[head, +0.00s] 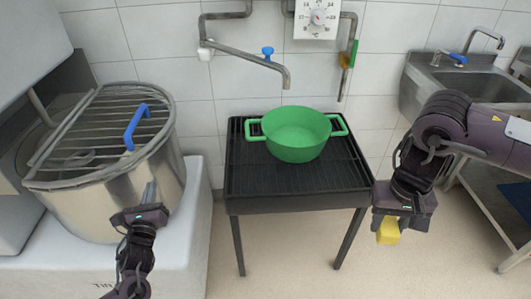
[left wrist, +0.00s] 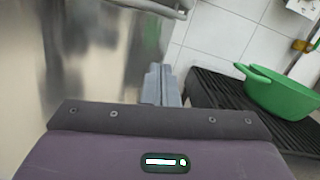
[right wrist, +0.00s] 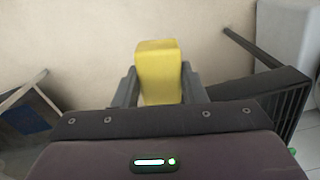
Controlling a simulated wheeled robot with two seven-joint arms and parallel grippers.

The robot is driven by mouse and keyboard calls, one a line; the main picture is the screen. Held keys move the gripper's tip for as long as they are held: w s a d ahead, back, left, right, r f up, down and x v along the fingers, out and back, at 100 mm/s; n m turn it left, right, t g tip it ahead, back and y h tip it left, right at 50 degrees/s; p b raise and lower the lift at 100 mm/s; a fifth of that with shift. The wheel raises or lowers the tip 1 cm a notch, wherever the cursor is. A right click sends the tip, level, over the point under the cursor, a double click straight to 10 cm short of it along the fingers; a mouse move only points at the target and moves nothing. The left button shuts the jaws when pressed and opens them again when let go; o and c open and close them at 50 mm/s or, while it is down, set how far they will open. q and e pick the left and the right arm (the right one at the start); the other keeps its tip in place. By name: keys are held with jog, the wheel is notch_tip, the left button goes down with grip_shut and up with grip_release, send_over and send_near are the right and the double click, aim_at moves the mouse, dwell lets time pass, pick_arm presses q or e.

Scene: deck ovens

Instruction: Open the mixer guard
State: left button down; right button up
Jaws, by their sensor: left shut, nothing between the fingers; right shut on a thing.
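The mixer guard (head: 85,128) is a wire grid lying over the top of the steel mixer bowl (head: 150,187) at the left of the head view. A blue handle (head: 136,126) stands on its right side. My left gripper (head: 150,190) is shut and empty, in front of the bowl's side and below the blue handle. In the left wrist view, its closed fingers (left wrist: 160,85) point up beside the shiny bowl wall. My right gripper (right wrist: 158,85) is shut on a yellow block (right wrist: 158,70), held at the right of the black stand, above the floor.
A green pot (head: 296,135) sits on the black slatted stand (head: 250,185) in the middle. A wall faucet (head: 250,58) with a blue knob reaches over the stand. A sink (head: 470,85) is at the right. Floor shows between the mixer and the stand.

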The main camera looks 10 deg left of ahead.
jog(key=shift+w+b, duration=0.35)
jog(key=shift+b, duration=0.2)
jog(key=shift+f, duration=0.35)
pick_arm(q)
jog(key=w+r+m+t, duration=0.1)
jog(key=w+r+m, duration=0.1)
jog(key=w+r, duration=0.4)
jog(key=w+a, duration=0.1)
jog(key=w, duration=0.2)
jog(key=shift+w+m, duration=0.15)
jog(key=shift+m, duration=0.25)
